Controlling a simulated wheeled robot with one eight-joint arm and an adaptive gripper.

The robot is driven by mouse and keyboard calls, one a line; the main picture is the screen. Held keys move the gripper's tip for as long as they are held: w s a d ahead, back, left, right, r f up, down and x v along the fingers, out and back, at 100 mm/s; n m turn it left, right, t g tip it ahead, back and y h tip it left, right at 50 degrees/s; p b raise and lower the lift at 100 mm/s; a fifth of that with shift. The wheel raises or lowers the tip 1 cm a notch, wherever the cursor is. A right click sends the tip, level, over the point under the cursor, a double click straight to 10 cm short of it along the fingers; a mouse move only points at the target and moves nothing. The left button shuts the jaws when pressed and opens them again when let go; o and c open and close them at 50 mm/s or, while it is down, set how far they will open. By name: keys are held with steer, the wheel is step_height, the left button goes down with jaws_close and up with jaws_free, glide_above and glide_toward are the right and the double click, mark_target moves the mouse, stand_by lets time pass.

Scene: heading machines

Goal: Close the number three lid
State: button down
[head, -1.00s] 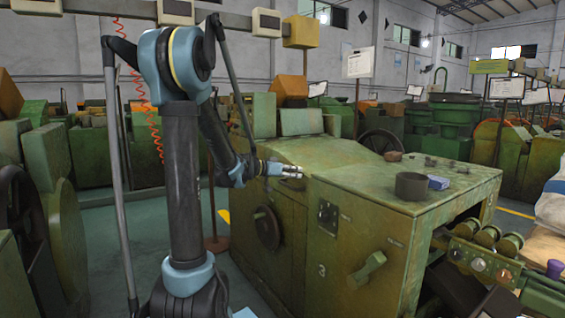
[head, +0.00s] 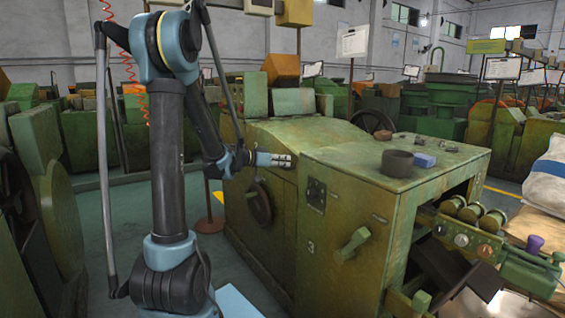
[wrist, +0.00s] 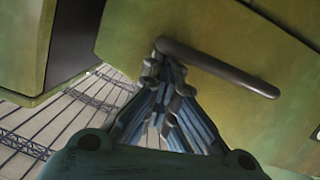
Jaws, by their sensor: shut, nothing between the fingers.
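A green machine (head: 335,215) has the number 3 on its front panel, beside a green lever handle. A green sloped cover (head: 315,133) lies behind and left of its flat top. I cannot tell which part is the lid. My gripper (head: 290,160) is in front of the machine's left section, near the flat top's left corner. In the wrist view, my gripper (wrist: 160,58) is shut and empty. Its fingertips are at the left end of a dark bar handle (wrist: 220,70) on a green panel (wrist: 180,25); contact is unclear.
A dark handwheel (head: 260,203) is on the machine's front, below my gripper. Rollers (head: 470,214) stick out at right. Other green machines stand at left and behind.

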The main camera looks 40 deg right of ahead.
mark_target(292, 153)
steer(key=shift+s+a+f, duration=0.15)
steer(key=shift+f, duration=0.1)
steer(key=shift+r, duration=0.2)
steer(key=r, duration=0.1)
steer(key=w+r, duration=0.1)
steer(key=r, duration=0.1)
steer(key=shift+r, duration=0.25)
steer(key=v, duration=0.9)
steer(key=shift+w+a+r, duration=0.2)
steer(key=shift+a+r, duration=0.05)
steer(key=shift+r, duration=0.15)
steer(key=shift+a, duration=0.1)
steer(key=s+a+f+n+t+y, duration=0.1)
steer(key=s+a+f+n+y, duration=0.2)
steer(key=a, duration=1.3)
steer(key=s+a+f+n+t+y, duration=0.2)
steer(key=s+a+f+n+y, duration=0.2)
steer(key=a, duration=1.2)
steer(key=s+a+f+n+t+y, duration=0.2)
steer(key=a+f+n+y, duration=0.6)
steer(key=a, duration=0.8)
step_height(292, 153, down, 5)
steer(key=s+n, duration=0.1)
steer(key=n, duration=0.2)
steer(key=shift+s+a+n, duration=0.25)
steer(key=shift+a+n, duration=0.05)
steer(key=shift+a, duration=0.05)
